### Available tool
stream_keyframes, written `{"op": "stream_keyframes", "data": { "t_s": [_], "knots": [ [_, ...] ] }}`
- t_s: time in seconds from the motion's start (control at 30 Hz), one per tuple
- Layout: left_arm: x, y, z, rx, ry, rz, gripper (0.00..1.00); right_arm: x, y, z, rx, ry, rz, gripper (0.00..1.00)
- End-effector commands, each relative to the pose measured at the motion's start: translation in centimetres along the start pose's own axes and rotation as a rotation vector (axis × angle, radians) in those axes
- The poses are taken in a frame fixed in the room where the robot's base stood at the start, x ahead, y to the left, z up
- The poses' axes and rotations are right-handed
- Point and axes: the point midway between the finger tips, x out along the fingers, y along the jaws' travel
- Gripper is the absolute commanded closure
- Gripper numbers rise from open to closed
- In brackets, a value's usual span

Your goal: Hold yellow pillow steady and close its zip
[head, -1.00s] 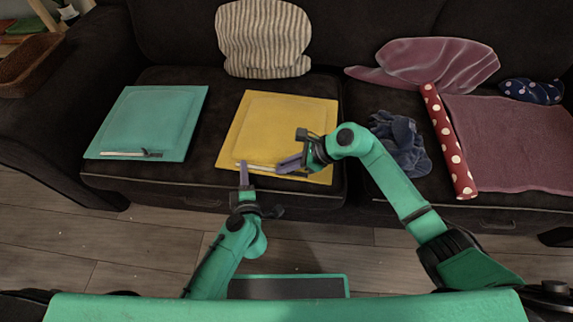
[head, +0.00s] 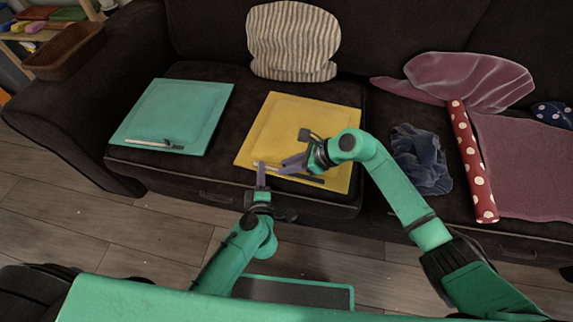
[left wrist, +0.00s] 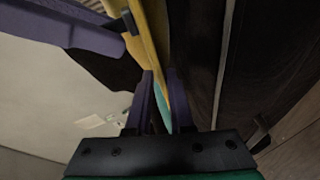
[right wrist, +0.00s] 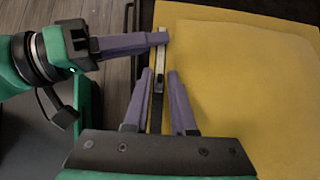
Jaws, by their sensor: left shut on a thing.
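The yellow pillow (head: 300,115) lies flat on the sofa seat, its zip along the front edge. My left gripper (head: 261,168) is shut on the pillow's front edge near the left end of the zip; the yellow edge (left wrist: 152,50) runs between its fingers in the left wrist view. My right gripper (head: 288,163) is over the front edge, just right of the left one. In the right wrist view, its fingers (right wrist: 160,75) stand apart on either side of the zip's dark pull tab (right wrist: 158,82). Whether they touch it is unclear. The pale zip strip (right wrist: 162,50) continues to the left gripper's fingertip.
A teal pillow (head: 175,110) with its own zip lies to the left. A striped cushion (head: 292,40) leans behind. A blue cloth (head: 420,160), a red dotted roll (head: 473,160) and a mauve cloth (head: 530,160) lie to the right. Wooden floor is in front.

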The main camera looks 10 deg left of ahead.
Motion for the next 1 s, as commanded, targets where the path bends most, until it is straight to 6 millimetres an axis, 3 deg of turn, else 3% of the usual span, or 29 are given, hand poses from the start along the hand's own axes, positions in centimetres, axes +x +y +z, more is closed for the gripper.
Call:
{"op": "stream_keyframes", "data": {
  "t_s": [0.4,0.53,0.77,0.83,1.0],
  "knots": [
    [0.0,-0.1,0.0,0.003,-0.001,-0.002,1.0,-9.9,0.0,-0.1,-0.003,0.003,-0.003,0.76],
    [0.0,-0.1,0.0,0.003,-0.001,-0.001,1.0,-11.3,0.0,0.0,-0.002,0.001,-0.002,0.76],
    [0.0,-0.1,0.0,0.003,0.0,-0.001,1.0,-11.5,0.0,0.1,-0.001,-0.001,-0.001,0.76],
    [0.0,-0.1,0.0,0.003,0.0,-0.001,1.0,-11.7,0.0,-0.2,0.0,0.0,-0.001,0.99],
    [0.0,-0.1,0.0,0.003,0.0,-0.001,1.0,-14.6,0.1,-3.9,0.004,0.006,-0.003,1.0]
  ]
}}
